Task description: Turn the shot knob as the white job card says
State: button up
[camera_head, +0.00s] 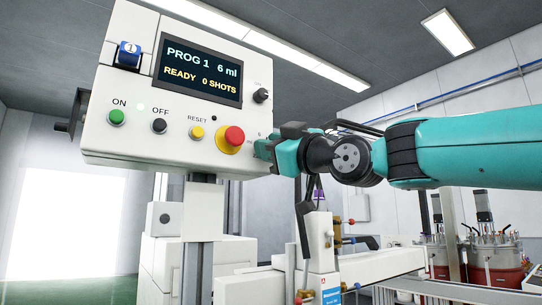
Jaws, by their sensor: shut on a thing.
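The white control box (150,100) fills the upper left. Its display (201,71) reads "PROG 1 6 ml" and "READY 0 SHOTS". My gripper (262,149) reaches in from the right and is shut at the box's lower right front, beside the red button. What it holds, apparently a knob, is hidden by the jaws, as is most of the label there. A small black knob (261,95) stands free higher up, right of the display; its label is too small to read. I cannot make out a white job card with readable instructions.
The box carries a green ON button (117,117), black OFF button (159,126), yellow RESET button (196,132) and red mushroom button (233,137), the last close to my gripper. A blue "1" tag (130,54) sits upper left. Red-based tanks (495,262) stand far right.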

jog(key=shift+s+a+m+t+h+b, duration=0.15)
jog(key=shift+m+t+h+b, duration=0.95)
jog(key=shift+m, duration=2.05)
jog(key=shift+s+a+m+t+h+b, duration=0.15)
jog(key=shift+m+t+h+b, duration=0.55)
jog(key=shift+m+h, duration=1.6)
jog(key=shift+a+m+t+h+b, duration=0.15)
jog(key=shift+m+t+h+b, duration=0.55)
jog(key=shift+m, duration=3.25)
jog(key=shift+m+b, duration=0.3)
jog(key=o, duration=0.9)
